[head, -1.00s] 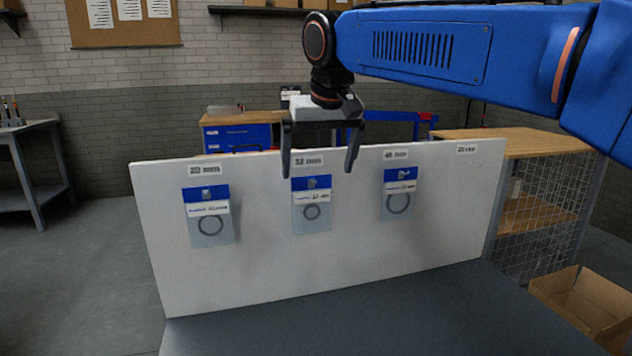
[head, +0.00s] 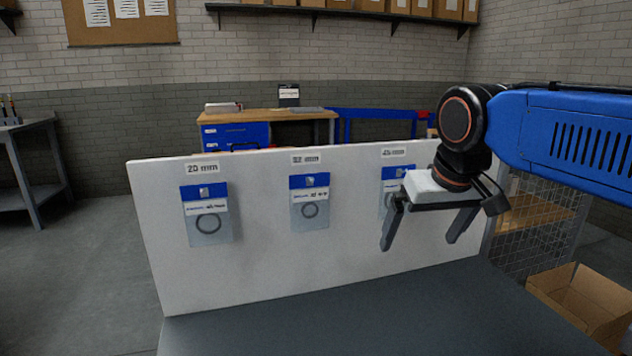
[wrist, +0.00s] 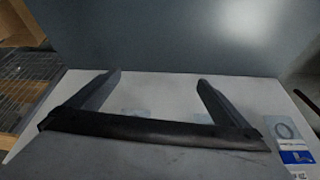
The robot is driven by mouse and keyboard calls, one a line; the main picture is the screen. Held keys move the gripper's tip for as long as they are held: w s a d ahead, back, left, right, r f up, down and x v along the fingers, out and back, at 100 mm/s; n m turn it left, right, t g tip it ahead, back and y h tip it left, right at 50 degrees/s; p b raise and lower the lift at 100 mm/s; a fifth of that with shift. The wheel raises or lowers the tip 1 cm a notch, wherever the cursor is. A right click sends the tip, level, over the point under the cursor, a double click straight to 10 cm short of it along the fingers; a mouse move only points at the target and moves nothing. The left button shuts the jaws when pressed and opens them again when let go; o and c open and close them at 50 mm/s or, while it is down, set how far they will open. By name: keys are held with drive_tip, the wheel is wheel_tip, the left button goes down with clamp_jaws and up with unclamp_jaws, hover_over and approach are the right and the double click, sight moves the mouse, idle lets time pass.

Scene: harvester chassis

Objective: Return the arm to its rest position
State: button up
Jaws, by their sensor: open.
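My gripper (head: 418,243) is open and empty in the head view. It hangs from my blue arm in front of the right part of the white board (head: 260,260). Its two dark fingers point downward, and it hides part of the right-hand packet (head: 390,185). In the wrist view, the fingers of my gripper (wrist: 155,85) are spread apart with nothing between them.
Packets labelled 20 mm (head: 207,215) and a middle size (head: 310,203) hang on the board. A dark grey surface (head: 400,320) lies bare in front. An open cardboard box (head: 580,300) stands at the lower right. A workbench (head: 265,118) stands behind.

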drive_tip(key=s+d+f, duration=0.4)
drive_tip(key=s+f, duration=0.3)
drive_tip(key=f, duration=0.2)
drive_tip(key=s+d+f+m, duration=0.1)
drive_tip(key=s+d+f, duration=0.4)
drive_tip(key=s+f, duration=0.2)
wheel_tip(320, 180, down, 2)
drive_tip(key=shift+s+f+m+h, duration=0.1)
drive_tip(key=shift+s+m+h, duration=0.2)
